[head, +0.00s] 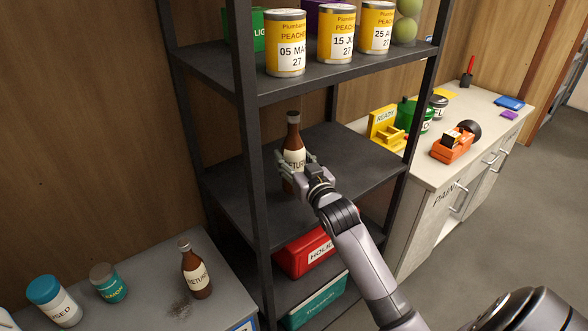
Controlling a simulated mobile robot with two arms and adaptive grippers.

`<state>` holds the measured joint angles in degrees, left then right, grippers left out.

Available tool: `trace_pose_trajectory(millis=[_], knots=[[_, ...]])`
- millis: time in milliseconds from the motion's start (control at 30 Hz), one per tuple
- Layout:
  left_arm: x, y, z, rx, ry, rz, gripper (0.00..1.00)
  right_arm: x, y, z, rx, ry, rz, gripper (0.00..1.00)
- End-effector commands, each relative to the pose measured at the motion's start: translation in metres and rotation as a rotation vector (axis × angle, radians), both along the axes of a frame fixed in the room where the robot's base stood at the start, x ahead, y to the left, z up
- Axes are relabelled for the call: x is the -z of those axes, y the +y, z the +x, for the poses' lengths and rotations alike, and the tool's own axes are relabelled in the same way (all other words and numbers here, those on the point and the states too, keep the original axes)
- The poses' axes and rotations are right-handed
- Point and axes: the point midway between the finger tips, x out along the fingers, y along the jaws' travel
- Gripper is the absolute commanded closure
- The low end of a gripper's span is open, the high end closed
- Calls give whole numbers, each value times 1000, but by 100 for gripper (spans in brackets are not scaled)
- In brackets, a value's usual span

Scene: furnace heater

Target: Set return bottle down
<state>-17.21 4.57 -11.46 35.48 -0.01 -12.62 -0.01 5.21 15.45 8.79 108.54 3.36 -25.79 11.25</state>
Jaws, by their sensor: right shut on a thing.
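A brown return bottle (293,135) with a cream label stands upright at the middle shelf (357,150) of the black rack. My right gripper (296,172) is shut on its lower part, and the fingers hide some of the label and the base. I cannot tell whether the base touches the shelf. A second brown return bottle (196,271) stands on the grey counter at the lower left, apart from the gripper. My left gripper is not in view.
The upper shelf holds several yellow peach cans (285,45). A red box (304,252) and a teal box (318,301) are below. White-and-teal jar (54,301) and lemon jar (109,283) stand on the left counter. The middle shelf is clear around the bottle.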

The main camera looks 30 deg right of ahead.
Motion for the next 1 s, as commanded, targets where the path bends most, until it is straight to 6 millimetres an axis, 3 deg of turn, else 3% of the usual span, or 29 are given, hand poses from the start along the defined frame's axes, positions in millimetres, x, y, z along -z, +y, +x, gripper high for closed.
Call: trace_pose_trajectory(millis=[233,567,600,900,1000], knots=[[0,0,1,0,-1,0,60,32,0,0,-1,1,0,90],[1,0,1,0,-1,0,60,35,0,0,-1,-1,-1,90],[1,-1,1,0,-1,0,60,37,0,0,-1,2,0,50],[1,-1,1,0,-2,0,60,37,0,0,-1,3,0,31],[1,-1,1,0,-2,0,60,37,0,0,-1,3,0,31]])
